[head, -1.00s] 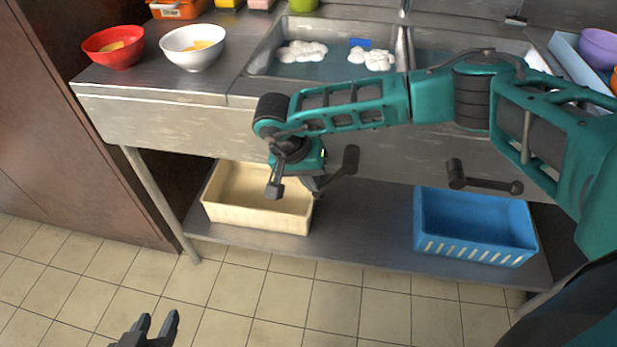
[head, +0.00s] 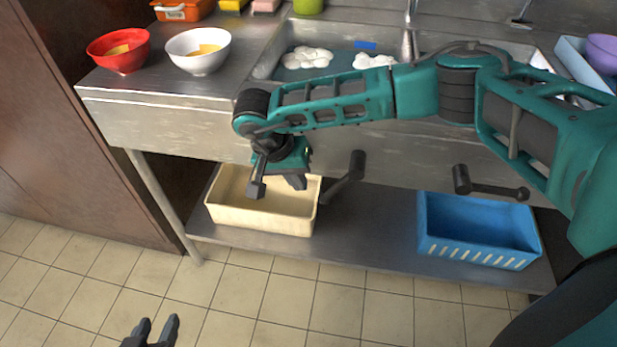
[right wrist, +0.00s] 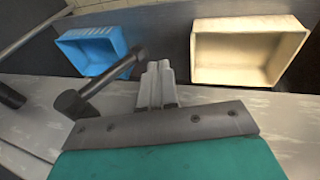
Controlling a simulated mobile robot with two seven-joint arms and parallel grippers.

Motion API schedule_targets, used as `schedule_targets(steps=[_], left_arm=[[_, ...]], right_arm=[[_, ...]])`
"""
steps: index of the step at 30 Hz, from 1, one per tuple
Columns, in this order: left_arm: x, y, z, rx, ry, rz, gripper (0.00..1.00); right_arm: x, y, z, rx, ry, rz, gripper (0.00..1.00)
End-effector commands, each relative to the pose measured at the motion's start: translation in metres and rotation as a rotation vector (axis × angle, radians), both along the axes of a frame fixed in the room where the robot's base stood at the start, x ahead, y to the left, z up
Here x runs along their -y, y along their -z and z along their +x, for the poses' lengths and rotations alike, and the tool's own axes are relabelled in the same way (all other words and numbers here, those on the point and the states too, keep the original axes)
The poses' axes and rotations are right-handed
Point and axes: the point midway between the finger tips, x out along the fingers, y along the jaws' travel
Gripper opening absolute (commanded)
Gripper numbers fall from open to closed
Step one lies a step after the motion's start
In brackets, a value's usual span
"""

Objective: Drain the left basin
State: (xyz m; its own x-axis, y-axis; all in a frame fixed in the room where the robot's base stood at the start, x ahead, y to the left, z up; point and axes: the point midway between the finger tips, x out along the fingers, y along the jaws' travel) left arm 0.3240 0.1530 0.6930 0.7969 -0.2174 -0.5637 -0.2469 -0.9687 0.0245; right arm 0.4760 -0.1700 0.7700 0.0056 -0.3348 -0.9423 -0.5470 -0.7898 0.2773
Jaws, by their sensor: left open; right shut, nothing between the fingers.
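The left basin (head: 268,66) holds water with white foamy clumps and a blue item. Below its front, the left drain lever (head: 345,180), dark with a thick grip, slants from upper right to lower left. It also shows in the right wrist view (right wrist: 108,82), left of my fingers and apart from them. My right gripper (head: 297,182) is shut and empty, above the cream bin and left of the lever; its closed fingers show in the right wrist view (right wrist: 158,85). My left gripper (head: 158,328) is open and empty over the floor at the bottom edge.
A second lever (head: 490,188) lies nearly level under the right basin. A cream bin (head: 262,222) and a blue bin (head: 470,245) stand on the lower shelf (head: 375,225). Red (head: 118,58) and white (head: 200,62) bowls stand on the counter. The tiled floor is clear.

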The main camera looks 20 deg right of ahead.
Motion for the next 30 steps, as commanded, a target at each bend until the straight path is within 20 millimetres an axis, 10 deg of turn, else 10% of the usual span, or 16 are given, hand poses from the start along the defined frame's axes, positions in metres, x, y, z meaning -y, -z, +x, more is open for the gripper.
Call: schedule_targets(steps=[12,30], left_arm=[[0.0,0.004,0.001,-0.001,-0.003,-0.003,0.43],[0.002,-0.001,0.007,0.015,0.002,-0.004,0.43]], right_arm=[[-0.069,-0.04,0.029,0.004,-0.001,0.001,0.0],[-0.077,-0.046,0.032,0.002,-0.001,0.002,0.0]])
